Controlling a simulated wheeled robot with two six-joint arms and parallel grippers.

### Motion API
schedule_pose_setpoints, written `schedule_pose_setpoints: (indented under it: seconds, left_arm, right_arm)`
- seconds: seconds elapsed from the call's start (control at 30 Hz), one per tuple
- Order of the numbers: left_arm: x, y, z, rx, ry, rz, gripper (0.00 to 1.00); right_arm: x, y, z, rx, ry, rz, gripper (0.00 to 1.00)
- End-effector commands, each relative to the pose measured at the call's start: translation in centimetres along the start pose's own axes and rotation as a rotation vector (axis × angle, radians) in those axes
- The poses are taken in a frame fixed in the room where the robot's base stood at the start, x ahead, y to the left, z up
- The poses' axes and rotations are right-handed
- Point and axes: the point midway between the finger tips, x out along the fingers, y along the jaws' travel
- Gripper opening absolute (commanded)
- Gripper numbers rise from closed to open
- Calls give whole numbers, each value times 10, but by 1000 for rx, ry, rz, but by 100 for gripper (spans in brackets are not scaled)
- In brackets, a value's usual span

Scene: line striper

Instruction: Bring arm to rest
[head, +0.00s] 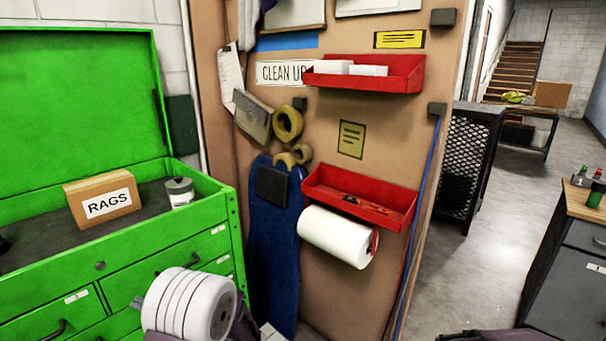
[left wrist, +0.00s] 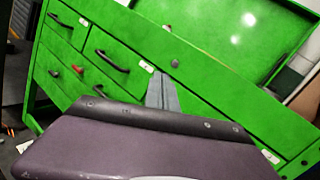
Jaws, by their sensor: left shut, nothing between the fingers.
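My left arm's white ribbed wrist (head: 190,305) shows at the bottom left of the head view, in front of the green tool chest (head: 215,245). In the left wrist view the grey fingers of my left gripper (left wrist: 161,80) are together and hold nothing. They point toward the drawer fronts of the green chest (left wrist: 110,75); I cannot tell how wide the gap to them is. My right gripper is not in view.
A RAGS box (head: 103,199) and a grey can (head: 180,192) stand in the chest's open top. A brown board carries red trays (head: 365,75) and a paper roll (head: 338,237). A dark cabinet (head: 570,265) stands right. The floor (head: 480,270) between is clear.

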Motion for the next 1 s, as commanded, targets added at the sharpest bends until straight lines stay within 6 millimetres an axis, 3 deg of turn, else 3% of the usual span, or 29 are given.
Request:
schedule_pose_setpoints:
  seconds: [0.03,0.07,0.13,0.2,0.3,0.47,0.57,0.6,0.63,0.7,0.8,1.0]
  left_arm:
    - [10,41,14,-58,59,170,0]
    - [9,69,15,-95,111,284,0]
    - [-10,130,8,-204,252,548,0]
    - [-47,173,-9,-337,401,786,0]
    - [-109,196,-37,-541,592,1061,0]
    - [-190,178,-70,-859,813,1380,0]
    - [-223,151,-87,-1058,891,1542,0]
    - [-228,131,-93,-1162,927,1580,0]
    - [-225,117,-90,-1211,959,1564,0]
    - [-221,107,-50,-1193,952,1563,0]
    - [-217,97,-20,-1191,951,1562,0]
    - [-212,82,26,-1189,951,1562,0]
  right_arm:
    - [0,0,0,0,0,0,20]
    - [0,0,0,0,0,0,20]
    - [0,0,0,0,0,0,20]
    - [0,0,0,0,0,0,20]
    - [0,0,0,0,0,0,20]
    - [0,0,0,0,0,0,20]
    - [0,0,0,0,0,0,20]
    - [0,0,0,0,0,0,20]
    - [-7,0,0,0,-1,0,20]
    - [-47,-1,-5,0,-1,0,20]
    - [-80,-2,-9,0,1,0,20]
    - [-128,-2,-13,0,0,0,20]
